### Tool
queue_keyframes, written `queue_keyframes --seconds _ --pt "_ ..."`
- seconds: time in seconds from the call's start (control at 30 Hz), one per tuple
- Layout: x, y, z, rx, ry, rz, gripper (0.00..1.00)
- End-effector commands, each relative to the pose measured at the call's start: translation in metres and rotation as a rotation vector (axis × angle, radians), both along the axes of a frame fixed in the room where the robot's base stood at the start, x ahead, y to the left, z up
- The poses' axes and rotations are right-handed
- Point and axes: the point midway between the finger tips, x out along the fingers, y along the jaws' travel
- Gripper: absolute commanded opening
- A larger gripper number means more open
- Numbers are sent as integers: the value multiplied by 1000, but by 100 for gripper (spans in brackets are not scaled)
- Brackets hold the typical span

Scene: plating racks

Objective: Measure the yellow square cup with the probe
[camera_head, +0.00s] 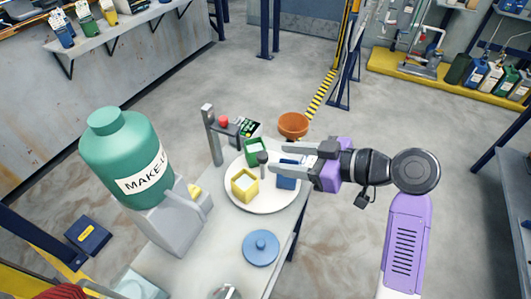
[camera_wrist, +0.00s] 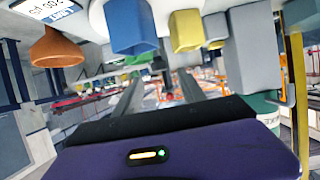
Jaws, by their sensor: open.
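The yellow square cup (camera_head: 244,190) stands upright on a round white tray (camera_head: 262,206), at its front left. It also shows in the wrist view (camera_wrist: 185,32), upside down. A green square cup (camera_head: 254,152) is at the back of the tray and a blue one (camera_head: 287,181) at its right. A short grey piece with a dark round top (camera_head: 262,159) stands near the tray's middle; I cannot tell whether it is the probe. My gripper (camera_head: 281,156) is open and empty, reaching in from the right above the tray's right side, apart from the yellow cup.
A grey post with a red knob (camera_head: 223,121) and a meter (camera_head: 247,127) stand behind the tray. An orange bowl (camera_head: 293,124) is at back right. A large green bottle (camera_head: 125,155) on a grey stand is left. A blue lid (camera_head: 261,248) lies in front.

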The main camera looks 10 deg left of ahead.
Motion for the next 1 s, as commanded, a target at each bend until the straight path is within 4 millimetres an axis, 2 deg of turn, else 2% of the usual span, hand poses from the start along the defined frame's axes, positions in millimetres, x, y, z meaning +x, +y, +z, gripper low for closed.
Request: queue_keyframes --seconds 0.2,0.4,0.77,0.8,1.0 --pt "12 30 -12 0 2 0 48" --pt "21 50 -22 0 2 -3 48" --pt "24 55 -26 0 2 -5 48" --pt "24 55 -26 0 2 -5 46" --pt "24 55 -25 0 2 -5 7"
